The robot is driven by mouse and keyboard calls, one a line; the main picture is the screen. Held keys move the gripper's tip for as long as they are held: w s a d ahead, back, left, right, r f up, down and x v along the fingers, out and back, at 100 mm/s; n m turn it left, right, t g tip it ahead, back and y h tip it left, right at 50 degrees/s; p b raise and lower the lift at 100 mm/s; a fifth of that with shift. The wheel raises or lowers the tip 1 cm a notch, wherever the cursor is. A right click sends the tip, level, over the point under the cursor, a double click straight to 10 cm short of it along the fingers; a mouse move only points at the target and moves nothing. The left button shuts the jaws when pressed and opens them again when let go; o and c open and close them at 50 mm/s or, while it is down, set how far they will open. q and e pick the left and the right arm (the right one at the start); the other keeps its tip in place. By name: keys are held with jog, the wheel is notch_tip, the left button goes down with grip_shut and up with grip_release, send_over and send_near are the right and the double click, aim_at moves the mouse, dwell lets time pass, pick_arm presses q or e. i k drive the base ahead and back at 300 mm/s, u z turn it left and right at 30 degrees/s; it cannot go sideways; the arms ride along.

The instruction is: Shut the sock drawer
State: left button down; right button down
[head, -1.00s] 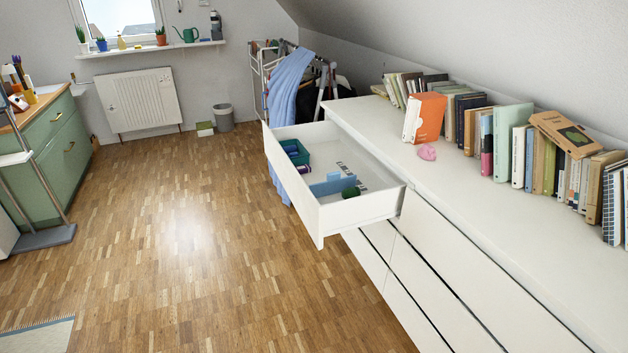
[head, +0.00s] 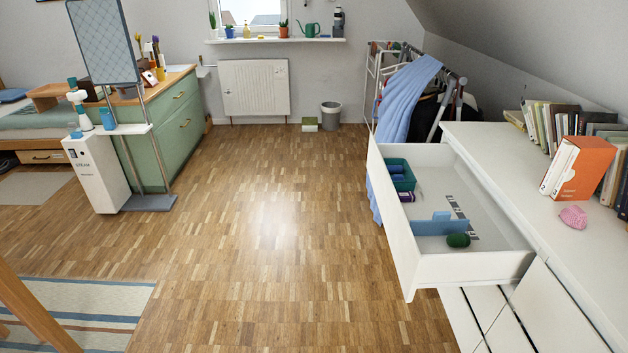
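The open drawer (head: 402,250) sticks out from the white dresser (head: 497,160) on the right side of the head view. Inside it are a dark green box (head: 411,183) with blue items, a small purple item (head: 407,197), a blue divider (head: 437,227), a dark green rounded item (head: 458,240) and a patterned strip on the drawer floor. The drawer's front panel faces left, toward the open floor. Neither of my grippers shows in the head view.
Wooden floor (head: 270,260) left of the drawer is clear. A clothes rack with a blue cloth (head: 408,95) stands behind the drawer. A green cabinet (head: 175,130) and a white wheeled unit (head: 97,175) stand at left. A striped rug (head: 80,305) lies front left.

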aim_at(501, 255)
jog(key=u, duration=0.15)
jog(key=i, duration=0.85)
jog(key=z, duration=0.25)
